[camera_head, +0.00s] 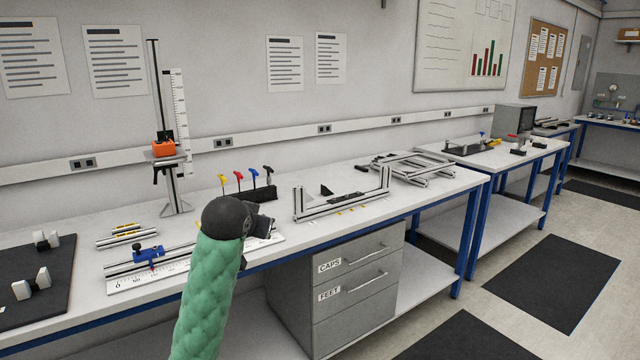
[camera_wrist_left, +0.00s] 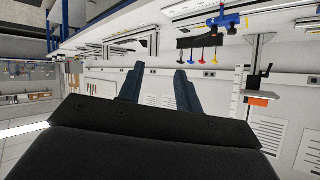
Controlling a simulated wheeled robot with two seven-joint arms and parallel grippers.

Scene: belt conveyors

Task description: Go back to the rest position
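My left arm, in a green sleeve, reaches up from the bottom of the head view, left of centre. My left gripper (camera_head: 262,226) is in front of the near workbench (camera_head: 395,208), and the black wrist hides much of it. In the left wrist view, which looks upside down, the two fingers of the left gripper (camera_wrist_left: 157,84) stand apart. Nothing shows between them. My right gripper is in neither view.
On the bench are a ruler stop with a blue clamp (camera_head: 149,255), several colored-handled hex keys (camera_head: 254,185), a height gauge (camera_head: 172,150) and an aluminium frame (camera_head: 340,203). A drawer cabinet (camera_head: 350,285) stands beneath. Floor at right is clear, with dark mats (camera_head: 552,280).

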